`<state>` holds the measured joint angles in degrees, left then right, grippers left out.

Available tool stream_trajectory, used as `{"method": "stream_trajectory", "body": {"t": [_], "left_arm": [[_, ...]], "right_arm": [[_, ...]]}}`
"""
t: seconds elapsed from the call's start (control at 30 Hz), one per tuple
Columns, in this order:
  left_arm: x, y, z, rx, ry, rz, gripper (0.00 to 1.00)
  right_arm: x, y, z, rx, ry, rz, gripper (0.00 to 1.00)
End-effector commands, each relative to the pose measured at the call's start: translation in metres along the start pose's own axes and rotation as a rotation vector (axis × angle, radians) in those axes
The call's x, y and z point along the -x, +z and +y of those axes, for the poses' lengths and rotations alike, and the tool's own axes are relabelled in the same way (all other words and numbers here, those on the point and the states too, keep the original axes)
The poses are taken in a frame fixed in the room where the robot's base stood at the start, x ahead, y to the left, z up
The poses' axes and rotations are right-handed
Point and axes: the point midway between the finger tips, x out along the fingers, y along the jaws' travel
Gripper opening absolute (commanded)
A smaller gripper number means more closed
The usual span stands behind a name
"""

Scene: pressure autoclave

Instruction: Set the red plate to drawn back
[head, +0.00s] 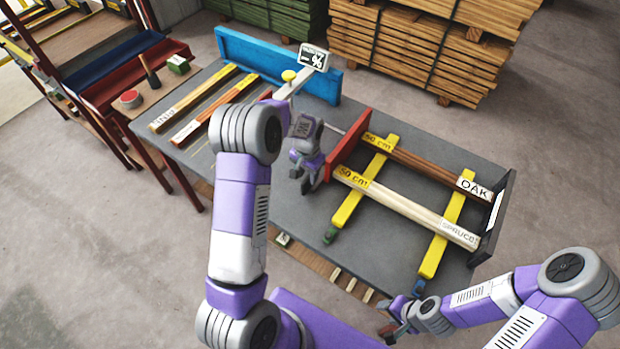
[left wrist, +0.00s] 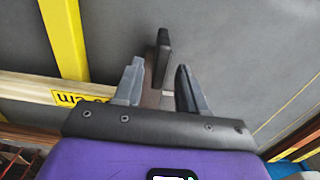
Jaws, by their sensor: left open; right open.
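The red plate (head: 348,146) stands upright across the grey table, at the left ends of two boards. A thin rod (head: 331,128) shows on its left side. My left gripper (head: 304,181) points down just left of the plate's near end. In the left wrist view, its open fingers (left wrist: 156,88) stand on either side of a dark upright piece (left wrist: 162,52). I cannot tell whether they touch it, or whether it belongs to the plate. My right gripper (head: 401,308) is open and empty near the table's front edge.
The oak board (head: 425,167) and spruce board (head: 410,208) lie across two yellow bars (head: 441,240), between the plate and a dark end plate (head: 494,218). More boards (head: 195,98) lie at left.

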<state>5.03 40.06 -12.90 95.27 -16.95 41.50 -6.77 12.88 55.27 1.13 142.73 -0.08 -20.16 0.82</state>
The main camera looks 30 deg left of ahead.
Motion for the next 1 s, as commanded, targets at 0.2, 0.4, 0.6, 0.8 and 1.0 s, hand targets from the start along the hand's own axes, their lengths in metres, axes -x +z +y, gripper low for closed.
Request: {"method": "stream_trajectory", "body": {"t": [0.2,0.4,0.6,0.8,1.0], "left_arm": [[-0.035,0.001,0.0,0.001,0.0,-0.003,0.4],[-0.048,0.0,0.0,0.0,0.0,0.0,0.4],[-0.048,0.0,0.0,0.001,0.0,0.001,0.4],[-0.048,0.0,0.0,0.001,0.0,0.001,0.17],[-0.048,0.0,0.0,0.001,0.0,0.001,0.0]], "right_arm": [[-0.003,0.0,0.001,0.0,0.0,0.0,0.47],[-0.004,-0.001,0.001,0.0,0.0,0.001,0.47],[-0.004,-0.001,0.001,0.0,0.0,0.001,0.47],[-0.004,-0.001,0.001,0.0,0.0,0.001,0.47],[-0.004,0.0,0.001,0.0,0.0,0.001,0.47]]}}
